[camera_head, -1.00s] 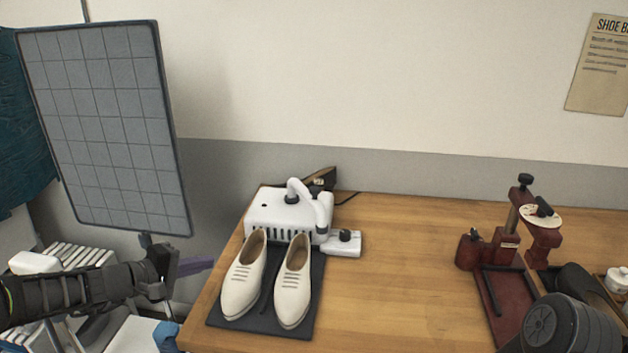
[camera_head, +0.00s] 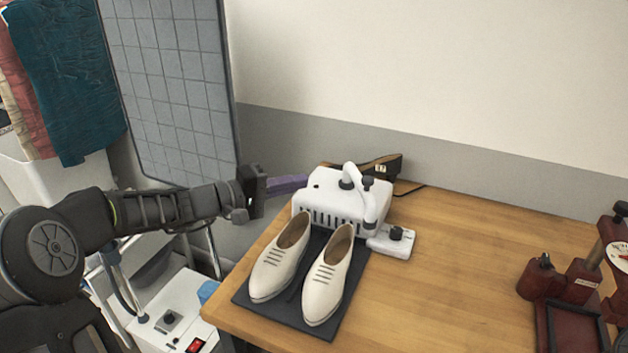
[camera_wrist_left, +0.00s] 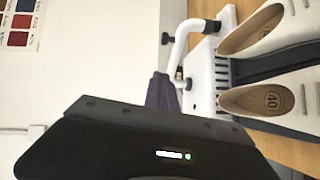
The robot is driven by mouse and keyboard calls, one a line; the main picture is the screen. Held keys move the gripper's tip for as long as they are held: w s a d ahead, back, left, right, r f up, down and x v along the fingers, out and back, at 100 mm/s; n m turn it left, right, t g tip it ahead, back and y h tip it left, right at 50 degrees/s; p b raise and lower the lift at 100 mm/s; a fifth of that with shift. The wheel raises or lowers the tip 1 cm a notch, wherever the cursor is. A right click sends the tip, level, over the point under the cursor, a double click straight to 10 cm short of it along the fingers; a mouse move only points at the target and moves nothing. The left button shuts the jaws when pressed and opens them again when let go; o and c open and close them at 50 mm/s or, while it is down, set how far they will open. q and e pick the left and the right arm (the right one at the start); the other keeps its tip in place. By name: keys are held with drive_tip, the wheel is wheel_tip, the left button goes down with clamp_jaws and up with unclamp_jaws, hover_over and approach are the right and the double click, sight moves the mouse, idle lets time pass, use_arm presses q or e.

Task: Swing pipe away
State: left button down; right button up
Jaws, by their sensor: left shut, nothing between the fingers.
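The white bent pipe (camera_head: 362,192) rises from the top of a white boxy machine (camera_head: 326,204) and arches down toward its right front side. In the left wrist view the pipe (camera_wrist_left: 181,46) shows beyond my fingers. My left gripper (camera_head: 289,184) has purple fingers, shut and empty, just left of the machine's back left corner. The fingers (camera_wrist_left: 160,92) point toward the machine in the wrist view; I cannot tell whether they touch it. A small white box with a black knob (camera_head: 396,234) sits at the machine's right. My right gripper is out of view.
A pair of cream shoes (camera_head: 328,275) lies on a dark mat (camera_head: 294,316) before the machine. A red stand (camera_head: 575,284) is at the right. A grid panel (camera_head: 170,85) stands behind my left arm. The middle of the wooden table (camera_head: 450,290) is clear.

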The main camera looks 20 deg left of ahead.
use_arm(q)
drive_tip(key=p, duration=0.3)
approach(359, 187)
drive_tip(key=w+r, duration=0.4)
drive_tip(key=d, duration=0.2)
drive_tip(key=d+f+p, duration=0.1)
drive_tip(key=d, duration=0.1)
drive_tip(key=shift+w+d+f, duration=0.1)
drive_tip(key=shift+w+f, duration=0.05)
drive_tip(key=shift+f, duration=0.05)
